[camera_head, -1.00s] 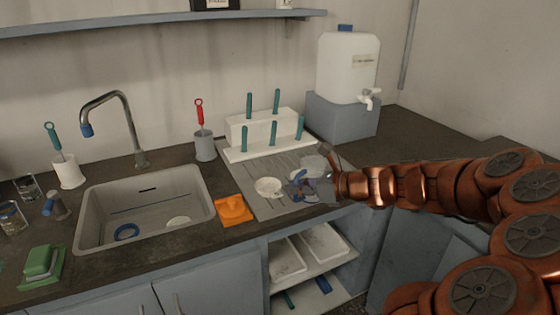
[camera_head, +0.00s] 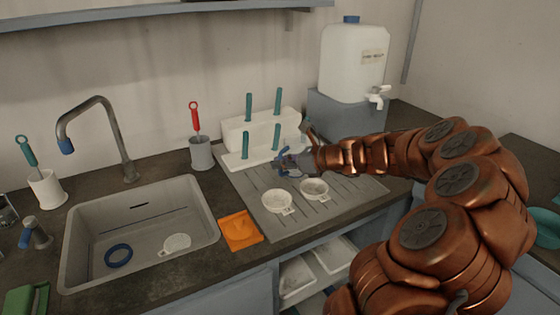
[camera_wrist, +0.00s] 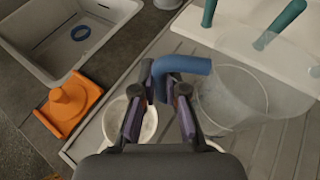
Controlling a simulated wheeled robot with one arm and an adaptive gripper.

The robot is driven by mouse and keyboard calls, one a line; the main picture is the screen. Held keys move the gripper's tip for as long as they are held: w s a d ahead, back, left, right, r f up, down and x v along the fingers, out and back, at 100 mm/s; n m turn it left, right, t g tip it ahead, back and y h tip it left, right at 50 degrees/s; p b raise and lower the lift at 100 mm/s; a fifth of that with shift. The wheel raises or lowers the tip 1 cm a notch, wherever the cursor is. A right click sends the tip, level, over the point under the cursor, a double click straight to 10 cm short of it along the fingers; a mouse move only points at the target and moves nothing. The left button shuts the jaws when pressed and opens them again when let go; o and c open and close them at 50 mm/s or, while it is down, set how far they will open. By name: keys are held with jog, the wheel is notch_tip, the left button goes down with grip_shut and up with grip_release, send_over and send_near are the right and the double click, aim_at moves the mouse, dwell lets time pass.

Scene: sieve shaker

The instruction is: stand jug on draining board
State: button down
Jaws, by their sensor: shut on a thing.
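The jug is clear with a blue handle. In the wrist view the jug (camera_wrist: 238,100) is right of my gripper (camera_wrist: 165,92), whose fingers are shut on its blue handle. In the head view my gripper (camera_head: 292,162) is over the back part of the grey ribbed draining board (camera_head: 348,188), close to the peg rack. The jug's clear body is hard to make out there. I cannot tell whether its base touches the board.
Two white strainers (camera_head: 277,201) (camera_head: 314,188) lie on the board. The white rack (camera_head: 262,130) with teal pegs stands behind. An orange object (camera_head: 240,231) lies between board and sink (camera_head: 85,222). A white water container (camera_head: 352,62) stands at back right. The board's right part is clear.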

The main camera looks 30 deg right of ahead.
jog(key=shift+w+d+f, duration=0.7)
jog(key=shift+w, duration=0.45)
jog(key=shift+w+d+f, duration=0.65)
jog(key=shift+w+f, duration=0.1)
jog(key=shift+w, duration=0.35)
jog(key=shift+w+d+f, duration=0.7)
jog(key=shift+w, duration=0.45)
jog(key=shift+f, duration=0.1)
jog(key=c, duration=1.2)
grip_release()
